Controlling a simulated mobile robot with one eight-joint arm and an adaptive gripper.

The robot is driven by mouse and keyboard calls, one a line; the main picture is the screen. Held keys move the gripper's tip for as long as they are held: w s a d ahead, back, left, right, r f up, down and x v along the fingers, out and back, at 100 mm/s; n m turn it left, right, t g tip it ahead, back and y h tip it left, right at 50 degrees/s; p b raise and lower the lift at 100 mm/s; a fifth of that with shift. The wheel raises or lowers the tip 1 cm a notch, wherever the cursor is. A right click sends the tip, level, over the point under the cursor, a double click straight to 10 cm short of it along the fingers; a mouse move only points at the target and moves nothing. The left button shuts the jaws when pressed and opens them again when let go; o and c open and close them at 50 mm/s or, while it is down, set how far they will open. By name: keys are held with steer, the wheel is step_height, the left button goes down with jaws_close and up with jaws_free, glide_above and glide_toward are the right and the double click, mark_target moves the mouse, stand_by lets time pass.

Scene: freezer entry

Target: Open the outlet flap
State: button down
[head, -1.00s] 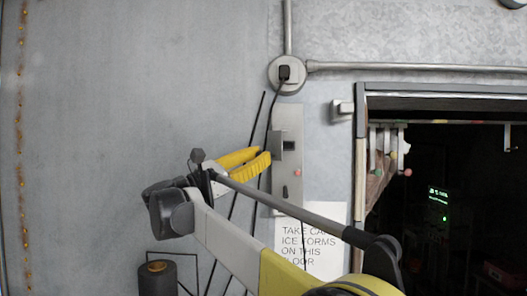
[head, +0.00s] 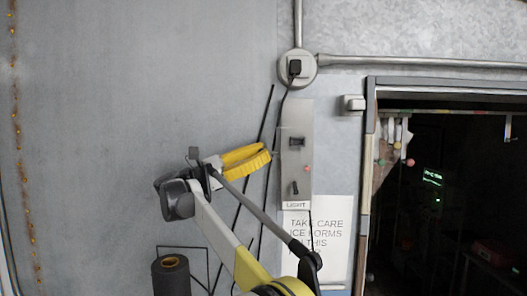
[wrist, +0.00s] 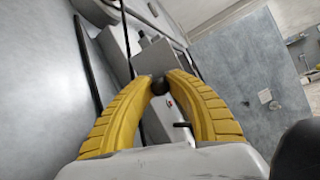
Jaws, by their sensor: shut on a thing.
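The outlet (head: 297,142) is a dark square opening on a narrow grey wall panel (head: 296,115). In the wrist view, a grey box-like piece, which looks like the outlet flap (wrist: 154,57), stands out from the panel just beyond my fingertips. My gripper (head: 268,154) has yellow ribbed fingers and is left of the panel, level with the outlet. In the wrist view, my gripper (wrist: 160,84) is closed around a small dark round knob (wrist: 158,86). The knob seems to belong to the flap, but the join is partly hidden.
A pink knob (head: 308,168) and a dark switch lever (head: 294,188) sit lower on the panel. Black cables (head: 262,140) run down the wall. A paper sign (head: 318,235) hangs below. A dark doorway (head: 450,180) opens at right. A black roll (head: 171,275) stands at lower left.

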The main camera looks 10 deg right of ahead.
steer(key=c, duration=1.2)
jaws_free()
steer(key=shift+a, duration=0.15)
steer(key=shift+c, duration=0.2)
steer(key=shift+f+t+b, duration=0.15)
steer(key=shift+t+b, duration=0.25)
